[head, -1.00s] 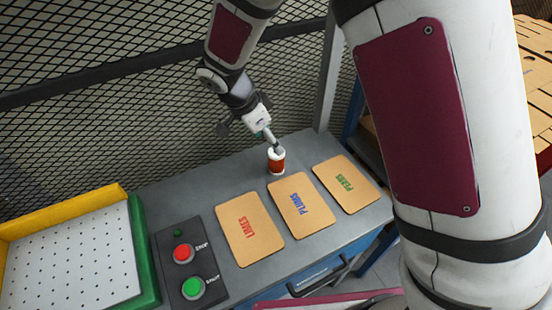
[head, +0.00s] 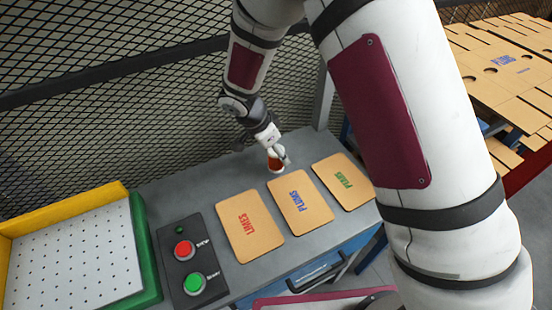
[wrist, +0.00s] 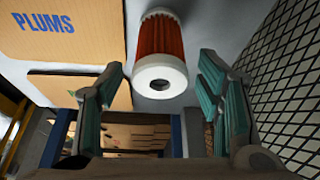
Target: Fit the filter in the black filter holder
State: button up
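The filter is a short cylinder with orange-red pleats and white end caps. It stands upright on the grey bench in the head view (head: 275,163) and shows large in the wrist view (wrist: 160,45), with a round hole in its near cap. My gripper (head: 279,154) is right at the filter and partly covers it. In the wrist view my gripper (wrist: 162,78) is open, one finger on each side of the filter, with gaps between. No contact shows. I do not see the black filter holder in either view.
A box with red and green buttons (head: 190,262) and a pegboard tray (head: 147,250) are left. Black mesh (head: 110,120) stands behind.

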jog(key=c, duration=1.1)
jog(key=shift+r, duration=0.1)
